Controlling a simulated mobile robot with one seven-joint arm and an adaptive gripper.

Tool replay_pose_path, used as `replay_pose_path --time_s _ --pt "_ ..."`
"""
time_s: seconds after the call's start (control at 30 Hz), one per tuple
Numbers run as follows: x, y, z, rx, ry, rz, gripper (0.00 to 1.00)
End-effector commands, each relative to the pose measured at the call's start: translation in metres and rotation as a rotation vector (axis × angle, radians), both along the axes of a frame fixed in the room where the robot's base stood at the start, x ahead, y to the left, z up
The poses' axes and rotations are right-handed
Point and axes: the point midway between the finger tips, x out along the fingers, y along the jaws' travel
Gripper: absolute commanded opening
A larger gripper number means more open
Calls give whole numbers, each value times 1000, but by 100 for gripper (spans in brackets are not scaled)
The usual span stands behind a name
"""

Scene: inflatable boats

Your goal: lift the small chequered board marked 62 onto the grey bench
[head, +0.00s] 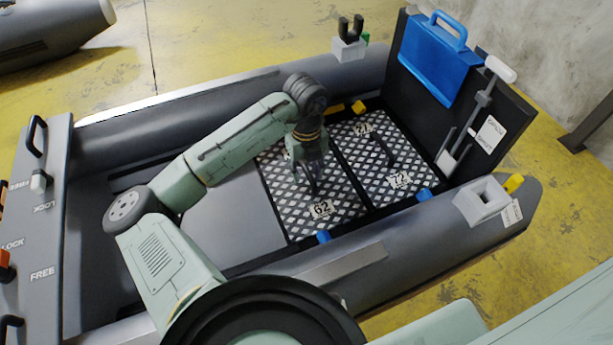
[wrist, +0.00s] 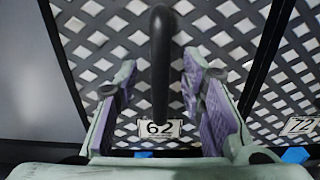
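The chequered board marked 62 (head: 341,199) lies flat in a black frame on the boat's floor. Its black bar handle (wrist: 160,62) stands up in the middle of the wrist view, above the 62 label. My gripper (head: 309,172) is over this board. In the wrist view its two purple-padded fingers (wrist: 158,72) are spread, one on each side of the handle, with a gap on both sides. A flat grey surface (head: 222,218) left of the board looks like the bench; my arm crosses above it and hides part.
A second chequered board marked 72 (head: 376,165), also with a black handle, lies right of board 62. An upright black panel (head: 416,98) with a blue case (head: 437,58) stands beyond it. Grey boat tubes (head: 385,248) border the floor; blue and yellow tabs edge the frame.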

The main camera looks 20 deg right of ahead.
Motion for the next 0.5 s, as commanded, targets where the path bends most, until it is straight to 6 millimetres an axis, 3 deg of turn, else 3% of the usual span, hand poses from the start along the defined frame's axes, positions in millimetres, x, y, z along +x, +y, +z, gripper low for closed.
replay_pose_path --time_s 0.2,0.5 --pt "0 0 -1 0 0 0 36" --pt "0 0 -1 0 0 0 16"
